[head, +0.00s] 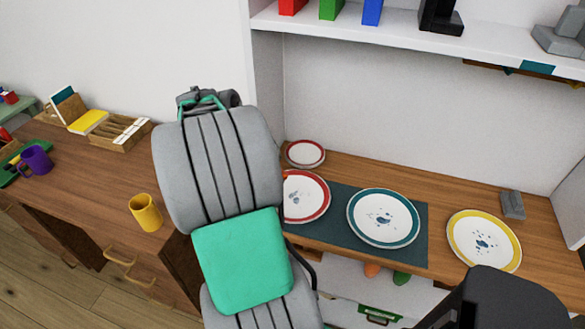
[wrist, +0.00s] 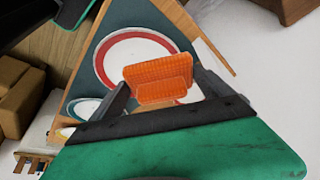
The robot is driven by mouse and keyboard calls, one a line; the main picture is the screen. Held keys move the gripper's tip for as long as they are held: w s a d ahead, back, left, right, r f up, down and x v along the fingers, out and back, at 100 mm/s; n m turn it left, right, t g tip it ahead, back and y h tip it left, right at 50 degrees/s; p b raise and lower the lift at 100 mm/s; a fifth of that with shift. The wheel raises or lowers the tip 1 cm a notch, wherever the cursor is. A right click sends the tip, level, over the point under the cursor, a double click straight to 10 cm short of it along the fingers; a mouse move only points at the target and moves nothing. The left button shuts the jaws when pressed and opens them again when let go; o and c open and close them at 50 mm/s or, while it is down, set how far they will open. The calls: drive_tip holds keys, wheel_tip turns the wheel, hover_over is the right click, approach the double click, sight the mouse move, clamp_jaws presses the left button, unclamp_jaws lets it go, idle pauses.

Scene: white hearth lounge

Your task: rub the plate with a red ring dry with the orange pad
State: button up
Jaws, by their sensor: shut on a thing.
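The plate with a red ring (head: 318,190) lies on a dark teal mat, partly hidden behind my arm in the head view. Blue-grey wet spots show on its white face. It also shows in the wrist view (wrist: 107,52), with the orange pad (wrist: 158,72) in front of its lower right part. My gripper (wrist: 162,88) is shut on the orange pad, a finger at each side. I cannot tell whether the pad touches the plate.
A smaller red-ringed plate (head: 305,153) lies behind. A teal-ringed plate (head: 383,218) is right on the mat (head: 418,250), and a yellow-ringed plate (head: 484,241) and grey block (head: 512,205) are further right. A shelf (head: 400,32) overhangs. A yellow mug (head: 146,212) stands left.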

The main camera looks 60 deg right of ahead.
drive_tip(key=s+d+f+m+g+y, duration=0.1)
drive_tip(key=s+d+m, duration=0.3)
drive_tip(key=s, duration=0.3)
drive_tip(key=b, duration=0.4)
hover_over(300, 194)
drive_tip(key=w+a, duration=0.1)
drive_tip(key=shift+w+f, duration=0.2)
drive_tip(key=shift+f, duration=2.85)
drive_tip(key=shift+f+b, duration=0.75)
drive_tip(key=shift+f, duration=0.05)
drive_tip(key=shift+a, duration=0.1)
